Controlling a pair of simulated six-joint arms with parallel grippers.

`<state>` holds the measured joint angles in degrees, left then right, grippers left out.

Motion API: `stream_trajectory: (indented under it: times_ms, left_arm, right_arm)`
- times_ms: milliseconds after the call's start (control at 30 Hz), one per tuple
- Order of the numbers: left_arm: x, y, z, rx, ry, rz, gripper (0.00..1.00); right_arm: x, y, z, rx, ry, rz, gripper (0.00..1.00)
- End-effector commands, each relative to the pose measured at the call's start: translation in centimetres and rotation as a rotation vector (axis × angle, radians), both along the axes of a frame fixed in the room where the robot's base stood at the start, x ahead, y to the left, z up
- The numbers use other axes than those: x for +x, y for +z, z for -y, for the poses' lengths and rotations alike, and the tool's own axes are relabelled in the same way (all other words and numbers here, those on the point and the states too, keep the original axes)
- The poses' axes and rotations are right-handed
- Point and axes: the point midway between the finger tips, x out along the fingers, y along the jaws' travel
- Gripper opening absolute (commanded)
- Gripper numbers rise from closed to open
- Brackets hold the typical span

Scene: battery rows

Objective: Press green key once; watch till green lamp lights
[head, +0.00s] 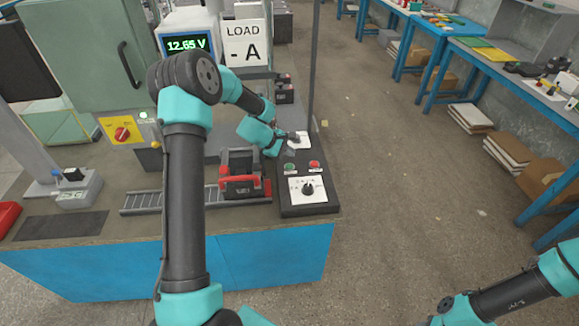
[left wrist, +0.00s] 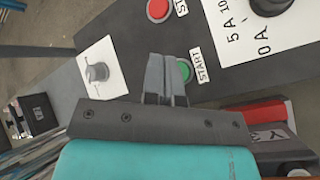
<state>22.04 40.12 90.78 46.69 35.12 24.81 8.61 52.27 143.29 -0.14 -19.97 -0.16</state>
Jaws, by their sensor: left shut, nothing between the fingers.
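The green key (head: 290,168), labelled START in the left wrist view (left wrist: 184,70), sits on a dark control box (head: 309,210). It is beside the red key (head: 314,164). My left gripper (head: 289,152) is shut and empty, close to the green key on the side of the white knob plate. In the left wrist view its fingertips (left wrist: 166,60) overlap part of the green key; I cannot tell whether they touch it. A small pale greenish lamp (head: 143,115) above the yellow switch panel looks bright. My right gripper is out of view.
A dial (head: 308,188) on a white plate is in front of the keys. A red-handled battery (head: 240,184) stands left of the box on a roller track (head: 150,202). The meter (head: 188,44) reads about 12.65 V beside a LOAD sign (head: 244,42). Open floor lies right of the bench.

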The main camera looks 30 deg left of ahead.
Motion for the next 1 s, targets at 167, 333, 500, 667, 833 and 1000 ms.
stream_trajectory:
  times_ms: [167,333,500,667,833,1000]
  left_arm:
    - [0.0,-2.1,0.0,-0.001,0.001,-0.002,0.0]
    - [0.0,-3.4,0.0,0.0,0.001,-0.001,0.0]
    - [0.0,-3.8,0.0,0.0,0.001,-0.001,0.0]
    - [0.0,-3.8,0.0,0.001,0.001,0.0,0.0]
    - [0.0,-3.8,0.0,0.001,0.001,0.0,0.0]
    - [0.0,-3.8,0.0,0.001,0.001,0.0,0.0]
  right_arm:
    - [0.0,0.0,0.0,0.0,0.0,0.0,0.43]
    - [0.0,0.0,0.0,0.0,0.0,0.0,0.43]
    - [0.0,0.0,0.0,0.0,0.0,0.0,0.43]
    - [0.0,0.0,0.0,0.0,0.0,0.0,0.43]
    - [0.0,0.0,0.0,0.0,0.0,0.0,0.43]
    - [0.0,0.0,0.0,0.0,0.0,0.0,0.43]
